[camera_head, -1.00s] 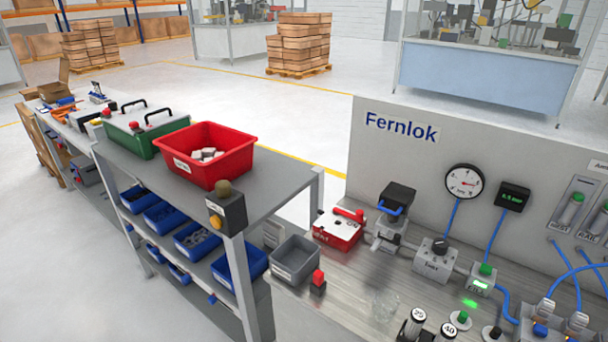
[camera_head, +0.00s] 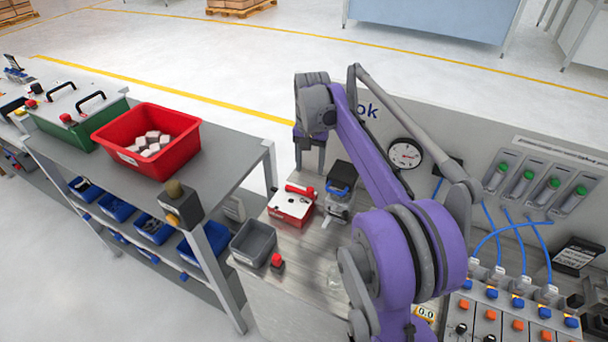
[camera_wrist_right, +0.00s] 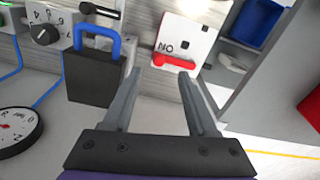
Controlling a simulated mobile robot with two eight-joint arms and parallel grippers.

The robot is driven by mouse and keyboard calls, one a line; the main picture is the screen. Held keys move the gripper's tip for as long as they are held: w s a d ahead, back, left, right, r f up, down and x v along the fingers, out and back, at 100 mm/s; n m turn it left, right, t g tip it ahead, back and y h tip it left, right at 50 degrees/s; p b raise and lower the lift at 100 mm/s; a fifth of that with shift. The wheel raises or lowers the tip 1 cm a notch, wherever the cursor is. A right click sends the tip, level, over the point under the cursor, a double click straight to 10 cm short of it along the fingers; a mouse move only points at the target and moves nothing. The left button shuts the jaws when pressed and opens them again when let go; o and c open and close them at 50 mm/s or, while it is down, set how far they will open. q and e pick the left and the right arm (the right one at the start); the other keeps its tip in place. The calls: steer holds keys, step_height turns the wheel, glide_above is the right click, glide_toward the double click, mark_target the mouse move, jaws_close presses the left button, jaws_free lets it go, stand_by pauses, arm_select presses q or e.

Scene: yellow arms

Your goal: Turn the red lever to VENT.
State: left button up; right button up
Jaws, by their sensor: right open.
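The red lever (camera_head: 300,189) lies along the back edge of the top of a red and white box (camera_head: 291,210) on the metal bench. In the right wrist view the red lever (camera_wrist_right: 174,61) lies across the white plate (camera_wrist_right: 188,38), beside printed letters. My right gripper (camera_wrist_right: 160,73) is open and empty, with its two fingers apart and pointing towards the lever. I cannot see any contact. My left gripper is out of view.
A black block with a blue handle (camera_wrist_right: 94,75) stands close beside the fingers. A round gauge (camera_head: 405,153) is on the back panel. A grey bin (camera_head: 253,243) and a red button (camera_head: 277,261) stand in front of the box. A red crate (camera_head: 147,140) sits on the left shelf.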

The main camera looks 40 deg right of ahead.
mark_target(310, 189)
steer(key=f, duration=0.6)
steer(key=w+d+f, duration=0.1)
steer(key=f, duration=0.3)
steer(key=shift+d, duration=0.1)
jaws_close()
stand_by(1.4)
